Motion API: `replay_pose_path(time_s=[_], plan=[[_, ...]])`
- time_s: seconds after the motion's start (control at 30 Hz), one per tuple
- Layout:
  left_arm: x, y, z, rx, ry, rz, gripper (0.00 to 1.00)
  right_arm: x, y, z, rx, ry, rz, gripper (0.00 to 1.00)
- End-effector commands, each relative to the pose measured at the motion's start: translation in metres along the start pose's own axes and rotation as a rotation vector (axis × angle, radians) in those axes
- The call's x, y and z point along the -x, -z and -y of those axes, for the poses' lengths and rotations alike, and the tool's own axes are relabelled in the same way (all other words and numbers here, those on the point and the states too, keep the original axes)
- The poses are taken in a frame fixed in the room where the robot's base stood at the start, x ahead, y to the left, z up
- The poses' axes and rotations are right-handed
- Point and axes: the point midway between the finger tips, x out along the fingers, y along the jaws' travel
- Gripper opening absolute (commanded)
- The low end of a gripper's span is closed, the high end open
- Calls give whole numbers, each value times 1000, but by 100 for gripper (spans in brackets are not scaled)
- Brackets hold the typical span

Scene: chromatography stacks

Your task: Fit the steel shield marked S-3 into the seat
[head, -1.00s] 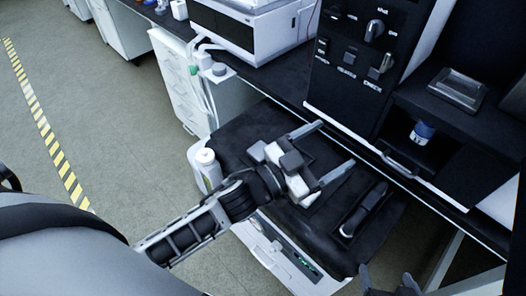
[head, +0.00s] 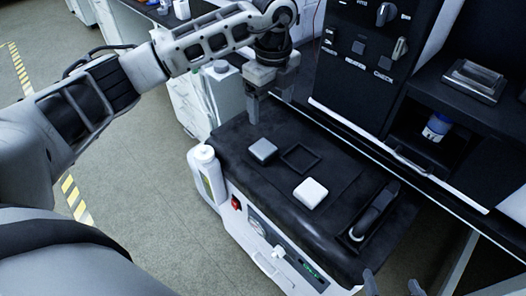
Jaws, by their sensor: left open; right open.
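A grey square piece (head: 262,150), possibly the steel shield, lies on the black top of the bench unit. A square black frame (head: 300,159), which looks like the seat, lies just right of it and shows empty. A white square piece (head: 311,192) lies nearer to me, below the frame. I cannot read an S-3 mark on either piece. My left gripper (head: 263,108) is open and empty, pointing down above the far left edge of the black top, behind the grey piece. My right gripper (head: 392,288) is open, with only its tips showing at the bottom edge.
A dark tool (head: 375,213) rests in a holder at the right of the black top. A white bottle (head: 207,174) stands at its left side. The black control panel (head: 350,70) and shelf edge border the back. A blue-and-white jar (head: 437,126) sits in the alcove.

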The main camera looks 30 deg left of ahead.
Motion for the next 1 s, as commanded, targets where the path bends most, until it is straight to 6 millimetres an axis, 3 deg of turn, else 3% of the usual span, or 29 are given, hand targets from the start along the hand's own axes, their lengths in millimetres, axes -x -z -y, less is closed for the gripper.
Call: replay_pose_path(time_s=[0.2,0.4,0.67,1.0], plan=[[-49,1,-2,-2,-6,-4,80,1,0,1,0,0,2,76],[-84,2,-1,-5,-3,-5,80,1,-3,0,-1,0,7,76],[-103,0,-2,-5,-2,-6,80,0,-6,0,-1,-1,15,76],[-146,-5,-5,-6,0,-7,80,1,-6,0,2,-2,16,76]])
